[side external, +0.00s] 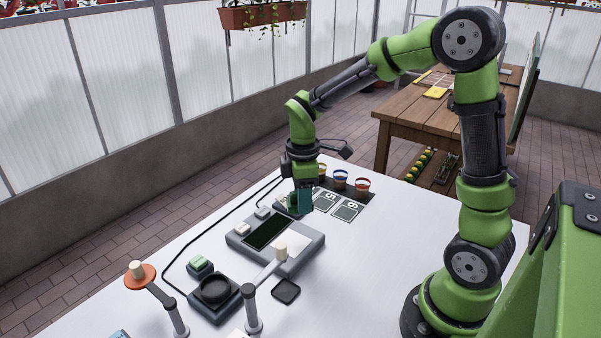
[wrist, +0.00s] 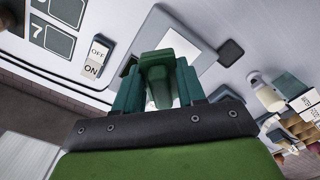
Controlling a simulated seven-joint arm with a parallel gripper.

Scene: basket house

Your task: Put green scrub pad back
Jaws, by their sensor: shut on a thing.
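My gripper (side external: 304,206) points down over the far right end of a grey tray-like unit (side external: 312,246). In the wrist view, its teal fingers (wrist: 157,92) are shut on a green piece (wrist: 157,72), which I take to be the green scrub pad. The fingers hide the pad's sides, and in the side view I cannot separate it from the fingers. The unit has a dark green rectangular panel (side external: 268,232) and a white area beside it. I cannot tell whether the pad touches the unit.
Numbered dark cards (side external: 346,210) and several small cups (side external: 362,185) stand beyond the gripper. A round black dish on a grey base (side external: 214,291), a green-topped block (side external: 200,264), a post with a pale knob (side external: 252,308) and a black square pad (side external: 286,291) are nearer. White table lies bare at right.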

